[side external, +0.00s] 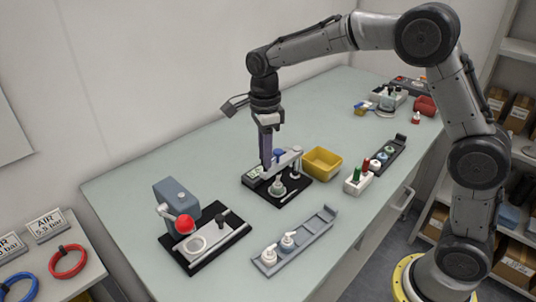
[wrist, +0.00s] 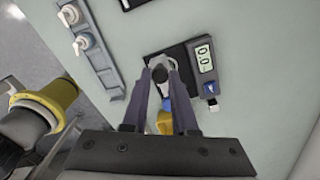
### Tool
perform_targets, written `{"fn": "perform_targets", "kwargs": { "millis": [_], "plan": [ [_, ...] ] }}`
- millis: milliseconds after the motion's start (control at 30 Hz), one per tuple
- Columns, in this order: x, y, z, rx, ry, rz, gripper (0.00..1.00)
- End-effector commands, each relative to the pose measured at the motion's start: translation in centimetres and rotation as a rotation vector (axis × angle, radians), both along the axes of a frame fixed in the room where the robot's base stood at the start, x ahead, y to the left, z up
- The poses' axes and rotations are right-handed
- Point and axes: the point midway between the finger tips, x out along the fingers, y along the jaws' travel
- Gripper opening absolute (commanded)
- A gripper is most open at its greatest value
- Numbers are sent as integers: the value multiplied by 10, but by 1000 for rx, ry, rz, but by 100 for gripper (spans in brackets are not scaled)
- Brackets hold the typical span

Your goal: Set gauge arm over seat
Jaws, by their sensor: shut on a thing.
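The gauge station is a black base (side external: 290,196) in the middle of the table, with a digital display block (wrist: 204,62) that shows clearly in the wrist view. The gauge arm (side external: 287,158) is a light grey bar above the base. A pale, cap-like part (side external: 277,187) stands on the base below the arm, where the seat appears to be; the seat itself is hidden. My gripper (side external: 266,169) points down at the station and is shut on the gauge arm. In the wrist view, my fingertips (wrist: 160,67) close around a grey rounded end, with little detail visible.
A yellow bin (side external: 322,163) stands close to the right of the station. A grey tray (side external: 310,236) with white pump caps lies in front. A grey press with a red ball (side external: 185,225) stands at the left. A rack with coloured parts (side external: 359,180) is further right.

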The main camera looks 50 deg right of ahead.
Motion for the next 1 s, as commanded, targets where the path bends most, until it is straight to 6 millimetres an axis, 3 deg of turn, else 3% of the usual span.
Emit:
{"fn": "perform_targets", "kwargs": {
  "millis": [367, 400, 567, 867, 1000],
  "plan": [
    [3, -1, 1, -2, -10, -8, 0],
    [3, -1, 1, -2, -10, -7, 28],
    [3, -1, 1, -1, -8, -7, 57],
    [2, -1, 1, -1, -4, -5, 57],
    [2, 0, 10, 0, -7, -5, 57]
  ]
}}
